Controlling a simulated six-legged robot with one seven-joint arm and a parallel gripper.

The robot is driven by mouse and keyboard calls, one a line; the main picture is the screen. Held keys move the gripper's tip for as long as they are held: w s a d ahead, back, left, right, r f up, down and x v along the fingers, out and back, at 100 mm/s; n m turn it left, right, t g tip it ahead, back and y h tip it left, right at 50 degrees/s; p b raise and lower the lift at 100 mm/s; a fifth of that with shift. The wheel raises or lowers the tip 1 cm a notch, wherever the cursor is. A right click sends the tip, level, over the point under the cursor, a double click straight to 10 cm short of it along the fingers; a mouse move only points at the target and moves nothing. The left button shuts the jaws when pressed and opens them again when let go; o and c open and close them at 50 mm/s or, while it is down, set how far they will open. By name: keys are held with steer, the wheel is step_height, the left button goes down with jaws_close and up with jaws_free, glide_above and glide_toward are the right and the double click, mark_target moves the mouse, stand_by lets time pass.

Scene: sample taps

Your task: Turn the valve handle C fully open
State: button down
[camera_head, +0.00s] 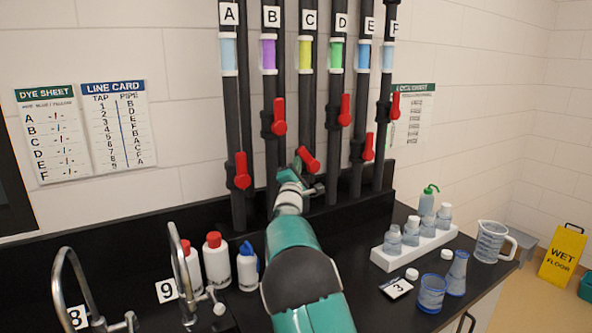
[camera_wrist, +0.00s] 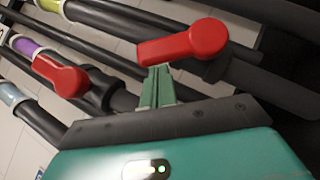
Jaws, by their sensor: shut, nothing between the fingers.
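The red valve handle C (camera_head: 308,160) sits low on the third black pipe, under the label C and a yellow-green sight glass (camera_head: 306,54). It is tilted, at an angle to its pipe. In the wrist view handle C (camera_wrist: 185,42) is large, just beyond my fingertips. My gripper (camera_head: 303,178) is shut and empty, with its green fingers (camera_wrist: 158,75) together right beside the handle's edge. I cannot tell whether they touch it. My fingers and wrist hide part of the pipe below the handle.
Red handle B (camera_head: 279,117) is close on the left and also shows in the wrist view (camera_wrist: 60,75). Handles D (camera_head: 345,110) and E (camera_head: 368,147) are on the right. Bottles (camera_head: 217,260) and a white bottle rack (camera_head: 414,247) stand on the black counter.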

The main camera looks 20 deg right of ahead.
mark_target(305, 151)
steer(key=shift+w+d+r+m+g, duration=0.15)
steer(key=shift+d+r+m+g, duration=0.5)
steer(key=shift+r+m, duration=0.25)
steer(key=shift+w+d+r+m+g, duration=0.15)
steer(key=shift+d+r+m+g, duration=0.5)
steer(key=shift+r, duration=0.35)
steer(key=shift+d, duration=0.1)
steer(key=shift+d+r, duration=0.2)
steer(key=shift+d, duration=0.05)
steer(key=shift+s+a, duration=0.1)
steer(key=shift+a, duration=0.1)
